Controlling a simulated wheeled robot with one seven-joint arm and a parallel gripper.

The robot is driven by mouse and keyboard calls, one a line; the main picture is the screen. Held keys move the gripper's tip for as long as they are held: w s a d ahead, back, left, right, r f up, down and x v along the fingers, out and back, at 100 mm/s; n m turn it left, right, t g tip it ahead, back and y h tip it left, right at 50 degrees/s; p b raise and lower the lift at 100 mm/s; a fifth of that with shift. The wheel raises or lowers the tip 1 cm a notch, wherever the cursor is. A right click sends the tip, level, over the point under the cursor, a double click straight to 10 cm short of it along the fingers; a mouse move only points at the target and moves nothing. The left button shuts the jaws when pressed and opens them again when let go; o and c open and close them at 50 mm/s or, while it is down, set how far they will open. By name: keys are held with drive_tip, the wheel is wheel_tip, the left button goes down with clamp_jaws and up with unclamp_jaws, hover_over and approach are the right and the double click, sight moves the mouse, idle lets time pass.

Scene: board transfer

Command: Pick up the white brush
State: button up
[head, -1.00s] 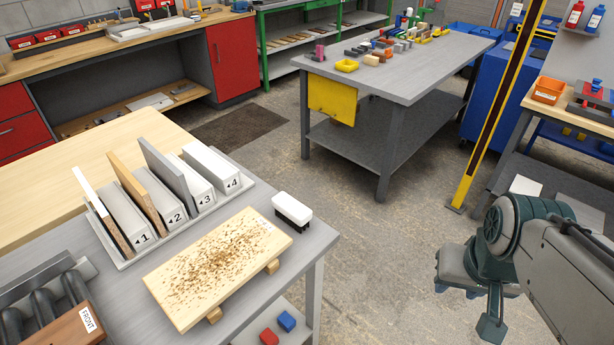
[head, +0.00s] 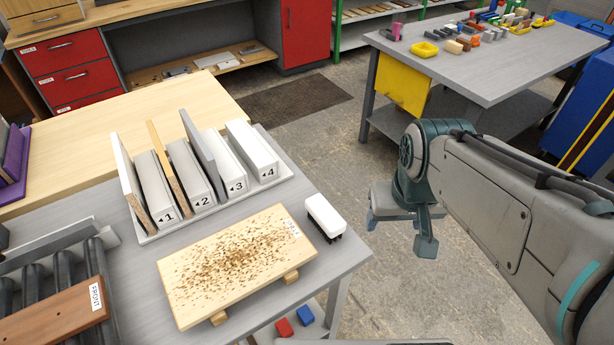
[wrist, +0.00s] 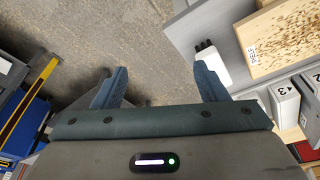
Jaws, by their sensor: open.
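The white brush (head: 325,216), a white block with dark bristles underneath, rests on the grey table (head: 341,257) near its right edge, beside the speckled wooden board. My gripper (head: 398,236) is open and empty, to the right of the brush and past the table edge. In the wrist view, the brush (wrist: 213,63) shows at the upper right, just beyond the right fingertip, and my gripper (wrist: 160,82) has its two fingers wide apart with only floor between them.
The speckled board (head: 240,262) lies on wooden supports left of the brush. A rack (head: 152,236) with numbered slots holds upright panels behind it. A wooden piece marked FRONT (head: 60,318) lies on dark rollers at left. Open floor (head: 300,130) lies beyond the table.

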drive_tip(key=w+a+r+n+g+p, duration=0.1)
drive_tip(key=w+a+r+n+p, duration=0.15)
drive_tip(key=w+a, duration=0.3)
drive_tip(key=n+g+p, duration=0.2)
drive_tip(key=n, duration=0.2)
hover_over(325, 211)
drive_tip(key=f, duration=0.1)
wheel_tip(325, 211, down, 14)
drive_tip(key=shift+f, duration=0.1)
drive_tip(key=c, duration=1.1)
